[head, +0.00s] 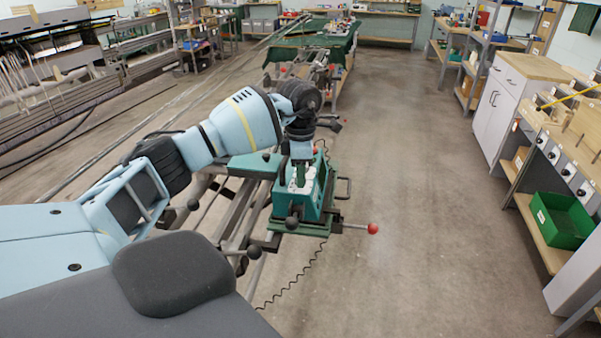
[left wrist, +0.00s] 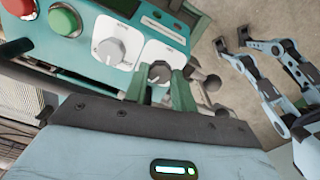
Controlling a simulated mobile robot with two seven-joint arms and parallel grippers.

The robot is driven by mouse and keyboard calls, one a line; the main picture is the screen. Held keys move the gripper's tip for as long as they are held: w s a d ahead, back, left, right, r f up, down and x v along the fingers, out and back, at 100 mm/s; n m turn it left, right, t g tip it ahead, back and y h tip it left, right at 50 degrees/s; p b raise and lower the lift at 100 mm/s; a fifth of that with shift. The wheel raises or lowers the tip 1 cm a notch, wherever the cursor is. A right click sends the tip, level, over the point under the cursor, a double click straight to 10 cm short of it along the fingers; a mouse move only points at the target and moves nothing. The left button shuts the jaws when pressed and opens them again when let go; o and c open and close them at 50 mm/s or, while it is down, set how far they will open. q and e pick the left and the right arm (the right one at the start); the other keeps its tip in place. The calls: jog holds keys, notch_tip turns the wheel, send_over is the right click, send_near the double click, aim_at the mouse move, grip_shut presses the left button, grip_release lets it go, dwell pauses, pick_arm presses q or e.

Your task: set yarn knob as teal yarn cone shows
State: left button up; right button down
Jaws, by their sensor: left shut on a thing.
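A teal control box (head: 316,200) stands on the machine frame in the head view. In the left wrist view its panel has a light knob (left wrist: 110,50) on one white plate and a dark grey knob (left wrist: 160,72) on the white plate beside it. My left gripper (head: 301,178) reaches down to the box. In the left wrist view its green fingers (left wrist: 159,88) are shut around the dark knob. The labels are too small to read, and I cannot tell which knob is for yarn. I cannot make out a teal yarn cone. My right gripper is not in view.
A red button (left wrist: 19,6) and a green button (left wrist: 64,20) sit on the same panel. A lever with a red ball (head: 373,229) sticks out right of the box. A green bin (head: 562,220) is on the right shelf. The floor between is clear.

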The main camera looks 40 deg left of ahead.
pick_arm(q)
jog(key=o, duration=0.7)
notch_tip(320, 180, up, 8)
jog(key=shift+f, duration=0.1)
dwell(0.3)
dwell(0.5)
